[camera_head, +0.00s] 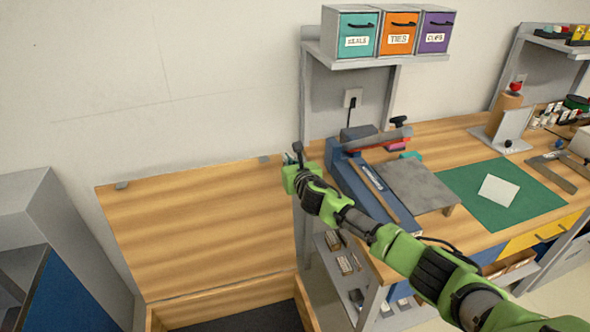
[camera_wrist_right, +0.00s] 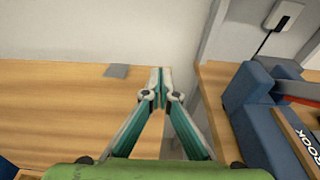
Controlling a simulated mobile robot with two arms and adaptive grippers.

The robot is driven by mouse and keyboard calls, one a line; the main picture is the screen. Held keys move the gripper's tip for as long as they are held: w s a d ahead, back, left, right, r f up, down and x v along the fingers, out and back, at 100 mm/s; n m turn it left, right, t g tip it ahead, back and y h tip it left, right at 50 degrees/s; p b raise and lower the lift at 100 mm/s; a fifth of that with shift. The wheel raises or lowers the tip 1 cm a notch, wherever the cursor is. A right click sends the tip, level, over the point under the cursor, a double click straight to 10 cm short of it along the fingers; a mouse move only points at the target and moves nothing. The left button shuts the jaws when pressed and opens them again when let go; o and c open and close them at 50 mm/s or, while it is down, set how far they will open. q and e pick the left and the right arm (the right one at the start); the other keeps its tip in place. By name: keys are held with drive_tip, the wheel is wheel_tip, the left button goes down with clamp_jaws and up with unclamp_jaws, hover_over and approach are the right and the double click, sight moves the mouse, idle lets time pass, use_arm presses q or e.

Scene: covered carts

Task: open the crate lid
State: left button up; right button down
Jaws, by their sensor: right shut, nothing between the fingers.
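The wooden crate (camera_head: 303,303) stands at the bottom of the head view, its front cut off by the frame. Its inside shows dark. The crate lid (camera_head: 205,220) is raised, standing up from the crate's back edge and leaning towards the wall. In the wrist view the lid (camera_wrist_right: 55,110) fills the left side. My right gripper (camera_head: 294,154) is at the lid's upper right corner, its fingertips (camera_wrist_right: 160,72) together and empty. Whether they touch the lid edge I cannot tell. My left gripper is not in view.
A workbench (camera_head: 455,145) with a blue press-like tool (camera_head: 365,190) and a green mat (camera_head: 540,195) stands right of the crate. A shelf with several labelled bins (camera_head: 397,43) hangs above. A grey cabinet (camera_head: 35,200) stands left.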

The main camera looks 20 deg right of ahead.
drive_tip(key=v, duration=1.1)
drive_tip(key=s+a+f+m+g, duration=0.2)
drive_tip(key=s+a+f+m, duration=0.1)
drive_tip(key=s+f+m, duration=0.4)
drive_tip(key=s+a+f+m+g, duration=0.3)
drive_tip(key=s+f+m, duration=0.2)
drive_tip(key=s+m, duration=0.4)
drive_tip(key=s+d+f+m+g, duration=0.1)
drive_tip(key=s+f+m+g, duration=0.1)
drive_tip(key=s+m, duration=0.6)
drive_tip(key=s+d+f+m+g, duration=0.2)
drive_tip(key=s+m+g, duration=0.15)
drive_tip(key=s, duration=0.75)
drive_tip(key=s+d+f+m+g, duration=0.1)
drive_tip(key=s+f+m, duration=0.1)
drive_tip(key=s+m, duration=0.65)
drive_tip(key=s+f+n+g+b, duration=0.1)
drive_tip(key=s+f+n+g, duration=0.15)
drive_tip(key=f, duration=2.55)
drive_tip(key=s+d+f+b, duration=0.1)
drive_tip(key=s+d+f, duration=0.2)
drive_tip(key=s+f, duration=1.3)
drive_tip(key=shift+s+f, duration=0.25)
drive_tip(key=shift+s, duration=0.7)
drive_tip(key=shift+d, duration=0.1)
